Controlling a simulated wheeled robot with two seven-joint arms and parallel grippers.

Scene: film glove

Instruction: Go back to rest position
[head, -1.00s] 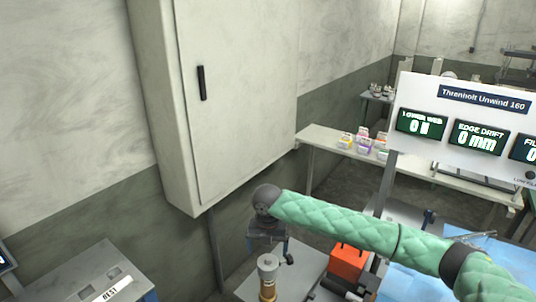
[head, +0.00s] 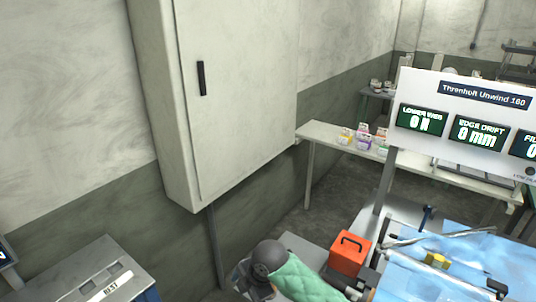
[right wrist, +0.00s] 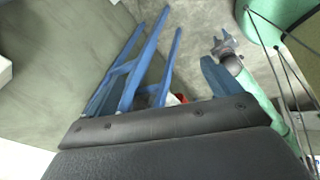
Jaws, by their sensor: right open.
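In the head view my right arm, in its green quilted sleeve (head: 303,280), shows only at the bottom middle. The right wrist view shows a dark padded gripper body with a bolted edge (right wrist: 160,124) across the bottom; I see nothing held. A small forked gripper (right wrist: 223,42) on a green-sleeved arm shows at the top right of that view, seemingly my left one, with its prongs apart. The left arm does not show in the head view.
An orange box (head: 349,254) stands right of my wrist, beside blue film (head: 450,265) on the machine. A tall pale cabinet (head: 240,95) hangs on the wall. A console marked REST (head: 75,278) is at lower left.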

